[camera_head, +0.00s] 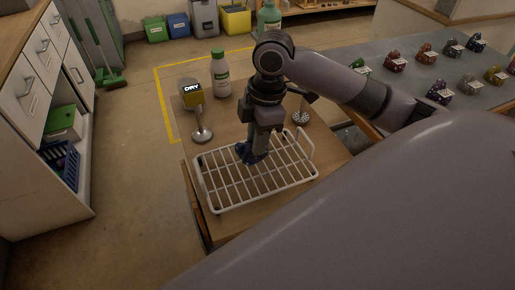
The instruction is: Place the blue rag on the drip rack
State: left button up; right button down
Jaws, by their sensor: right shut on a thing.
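The white wire drip rack (222,207) stands on a wooden table in the middle of the head view. My right gripper (252,150) points down over the rack's back left part. It is shut on the blue rag (247,156), a small dark blue bundle below the fingers, at or just above the rack's bars. Whether the rag touches the bars I cannot tell. The gripper hides part of the rag and the rack's back edge. My left gripper is not in view.
A metal object (301,116) stands back right.

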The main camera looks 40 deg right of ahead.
notch_tip(320, 180, down, 4)
dwell(0.4)
jog(key=c, duration=0.9)
grip_release()
jog(key=shift+f, duration=0.1)
jog(key=shift+c, duration=0.2)
notch_tip(320, 180, up, 12)
jog(key=d+p, duration=0.1)
jog(key=shift+s+d, duration=0.25)
jog(key=shift+d, duration=0.1)
